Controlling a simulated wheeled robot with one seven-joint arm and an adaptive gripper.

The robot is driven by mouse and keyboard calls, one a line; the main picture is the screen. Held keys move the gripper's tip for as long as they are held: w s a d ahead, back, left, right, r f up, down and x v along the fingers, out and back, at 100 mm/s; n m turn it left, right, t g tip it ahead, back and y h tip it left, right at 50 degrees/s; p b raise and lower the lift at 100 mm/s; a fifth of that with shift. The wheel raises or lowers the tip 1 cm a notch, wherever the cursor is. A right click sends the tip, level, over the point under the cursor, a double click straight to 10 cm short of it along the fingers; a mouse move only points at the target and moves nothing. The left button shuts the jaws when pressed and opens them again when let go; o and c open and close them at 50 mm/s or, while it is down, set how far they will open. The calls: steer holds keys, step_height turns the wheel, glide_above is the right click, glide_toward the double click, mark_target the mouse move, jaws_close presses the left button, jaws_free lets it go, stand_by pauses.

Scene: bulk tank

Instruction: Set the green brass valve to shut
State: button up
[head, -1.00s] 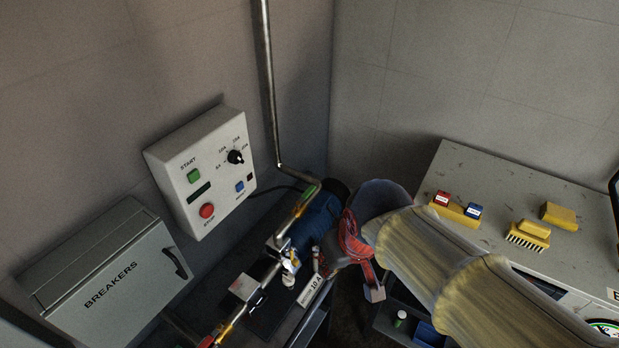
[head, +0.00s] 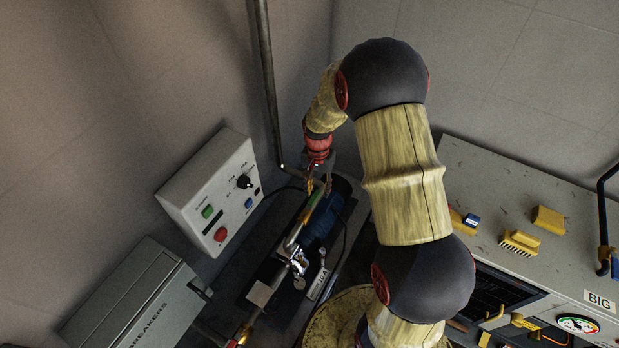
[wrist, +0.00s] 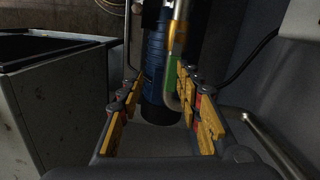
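The green brass valve (head: 315,198) sits on the slanting pipe beside the blue pump motor (head: 320,228). Its green part looks roughly in line with the pipe, but its exact angle is hard to tell. In the wrist view the green part (wrist: 172,72) and brass lie ahead of the fingers, near the right one. My gripper (head: 318,187) points down at the upper end of this pipe. Its two yellow-padded fingers are spread apart in the wrist view (wrist: 166,122), with nothing clamped between them. The fingers partly cover the valve in the head view.
A white control box (head: 212,190) with buttons and a dial is on the left wall. A grey breaker box (head: 135,305) is below it. A vertical steel pipe (head: 268,80) rises behind my gripper. A grey bench (head: 480,180) with brushes and a gauge is at right.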

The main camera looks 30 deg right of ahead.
mark_target(315, 196)
steer(key=w, duration=0.2)
steer(key=w+m, duration=0.1)
steer(key=shift+w+d+r+t, duration=0.25)
steer(key=shift+w+d+t, duration=0.05)
steer(key=shift+m, duration=0.3)
steer(key=shift+s+r, duration=0.25)
steer(key=shift+s, duration=0.15)
steer(key=shift+s+f+m, duration=0.1)
steer(key=shift+s+m, duration=0.15)
steer(key=shift+m, duration=0.05)
steer(key=f, duration=0.5)
steer(key=f+p, duration=0.1)
steer(key=f, duration=0.1)
steer(key=shift+w+f, duration=0.25)
steer(key=shift+w, duration=0.05)
steer(key=shift+c, duration=1.4)
jaws_close()
